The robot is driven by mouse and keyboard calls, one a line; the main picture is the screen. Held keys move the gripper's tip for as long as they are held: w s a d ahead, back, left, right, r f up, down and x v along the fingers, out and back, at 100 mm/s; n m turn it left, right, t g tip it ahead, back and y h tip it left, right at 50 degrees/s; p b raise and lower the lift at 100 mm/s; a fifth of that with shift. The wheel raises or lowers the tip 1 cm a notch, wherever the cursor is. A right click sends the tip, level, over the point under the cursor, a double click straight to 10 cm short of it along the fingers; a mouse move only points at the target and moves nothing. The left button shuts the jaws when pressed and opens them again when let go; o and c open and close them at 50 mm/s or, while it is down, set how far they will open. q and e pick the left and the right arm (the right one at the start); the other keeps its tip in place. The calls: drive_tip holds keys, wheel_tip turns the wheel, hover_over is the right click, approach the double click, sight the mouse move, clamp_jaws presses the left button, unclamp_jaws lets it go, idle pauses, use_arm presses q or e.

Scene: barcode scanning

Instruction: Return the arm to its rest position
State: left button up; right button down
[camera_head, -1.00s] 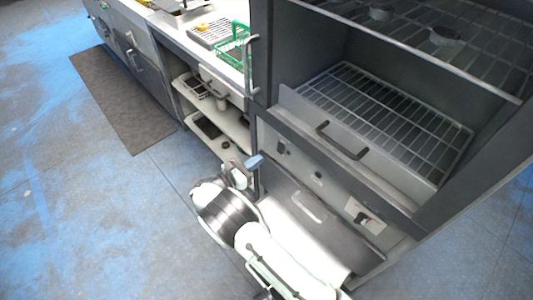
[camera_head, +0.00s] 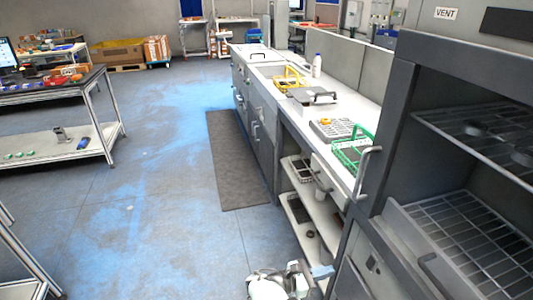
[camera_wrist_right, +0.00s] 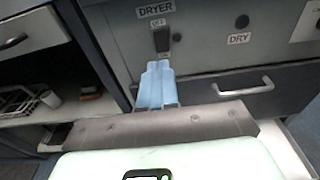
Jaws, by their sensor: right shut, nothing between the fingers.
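My right gripper (camera_head: 321,271) shows at the bottom of the head view, with its wrist and white arm part beside it. Its light blue fingers are together and hold nothing. In the right wrist view the shut fingers (camera_wrist_right: 157,86) point at the dark dryer switch (camera_wrist_right: 161,39) under the DRYER label. The fingertips appear just below the switch; whether they touch it I cannot tell. My left gripper is not in view.
The dryer cabinet (camera_head: 401,120) with wire racks stands close on the right. The counter (camera_head: 345,95) carries a green basket (camera_head: 352,150) and a yellow rack (camera_head: 289,78). Shelves (camera_head: 312,217) lie below. Open floor (camera_head: 150,215) is on the left, with a table (camera_head: 50,87) beyond.

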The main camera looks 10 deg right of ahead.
drive_tip(key=s+a+f+m+g+y+p, duration=0.1)
drive_tip(key=s+f+m+g+y+p, duration=0.45)
drive_tip(key=s+f+y, duration=1.05)
drive_tip(key=s+a+f+m+g+y+p, duration=0.1)
drive_tip(key=s+a+f+m, duration=0.25)
drive_tip(key=s, duration=0.25)
drive_tip(key=s+a+f+m+p, duration=0.1)
drive_tip(key=s+a+f+m, duration=0.1)
drive_tip(key=s+a, duration=0.35)
drive_tip(key=s+a+r+m+t+y+p, duration=0.3)
drive_tip(key=r+m, duration=0.3)
drive_tip(key=m, duration=0.6)
drive_tip(key=shift+s+a+t+y+p, duration=0.3)
drive_tip(key=shift+s+a+t+p, duration=0.1)
drive_tip(key=shift+s+a+t, duration=0.25)
drive_tip(key=shift+s+a, duration=0.1)
drive_tip(key=shift+s, duration=0.05)
